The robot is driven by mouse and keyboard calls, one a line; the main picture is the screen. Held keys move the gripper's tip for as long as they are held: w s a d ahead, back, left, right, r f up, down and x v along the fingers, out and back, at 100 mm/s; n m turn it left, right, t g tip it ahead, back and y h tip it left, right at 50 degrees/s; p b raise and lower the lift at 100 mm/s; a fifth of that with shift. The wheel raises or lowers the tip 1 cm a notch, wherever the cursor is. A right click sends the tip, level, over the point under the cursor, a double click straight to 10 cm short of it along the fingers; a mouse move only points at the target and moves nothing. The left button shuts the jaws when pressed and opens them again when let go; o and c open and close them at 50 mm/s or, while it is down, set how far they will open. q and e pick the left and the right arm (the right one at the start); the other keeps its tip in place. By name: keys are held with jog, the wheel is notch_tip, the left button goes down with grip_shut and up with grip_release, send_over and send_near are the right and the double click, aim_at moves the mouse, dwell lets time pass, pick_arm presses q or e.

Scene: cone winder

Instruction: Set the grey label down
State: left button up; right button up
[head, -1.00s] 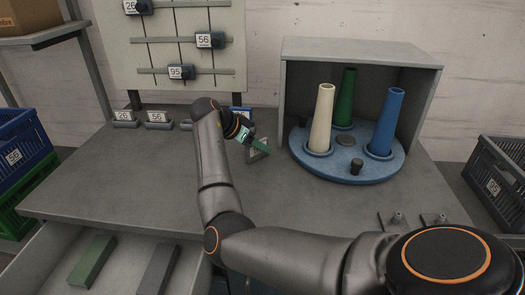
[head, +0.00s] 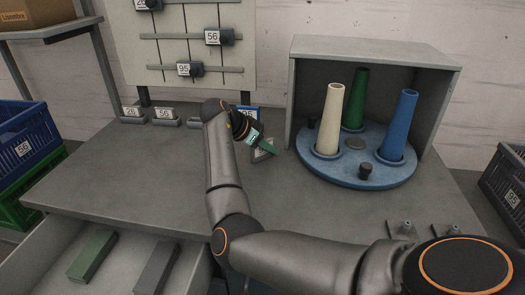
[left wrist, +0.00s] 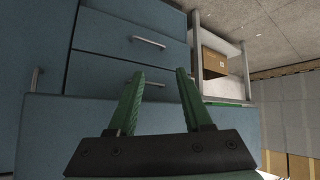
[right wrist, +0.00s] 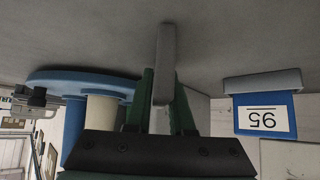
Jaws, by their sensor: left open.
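My right gripper (head: 262,146) is low over the middle of the table, left of the blue turntable. It is shut on the grey label (right wrist: 165,62), which shows edge-on between the green fingers in the right wrist view. My left gripper (left wrist: 160,95) is open and empty, facing blue drawers in the left wrist view.
A blue label (right wrist: 264,115) marked 95 stands in a grey holder just behind the right gripper. Labels 26 (head: 132,112) and 56 (head: 165,114) stand at the back left. The blue turntable (head: 350,175) carries cream, green and blue cones. The table's front left is clear, above an open drawer.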

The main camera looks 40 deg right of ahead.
grip_shut()
pick_arm(q)
jog(key=shift+w, duration=0.15)
jog(key=shift+a+r, duration=0.15)
pick_arm(e)
jog(key=shift+d+r, duration=0.1)
jog(key=shift+r, duration=0.05)
